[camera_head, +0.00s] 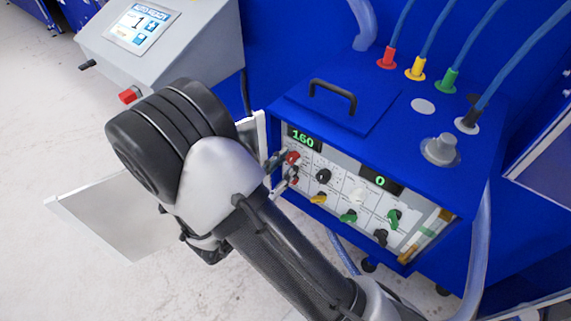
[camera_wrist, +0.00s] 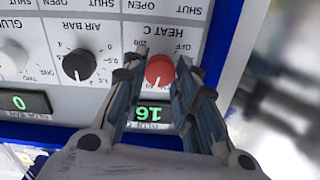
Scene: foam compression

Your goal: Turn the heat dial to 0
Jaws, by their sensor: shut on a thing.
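The heat dial is a round red knob (camera_wrist: 159,70) with a white pointer line, under the upside-down label HEAT C in the wrist view. In the head view the red knob (camera_head: 292,157) is at the panel's left end, below a green display (camera_head: 301,139) reading 160. My gripper (camera_wrist: 158,75) has one finger on each side of the knob and is shut on it. In the head view my gripper (camera_head: 281,169) reaches the panel's left end, partly hidden by my arm. The display (camera_wrist: 150,112) is partly covered by the fingers in the wrist view.
The panel on the blue machine (camera_head: 400,143) has several other knobs, including a black air dial (camera_wrist: 78,65) close beside my gripper. A second display (camera_head: 380,181) reads 0. A white panel door (camera_head: 120,215) stands open at left. A grey console (camera_head: 150,40) is behind.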

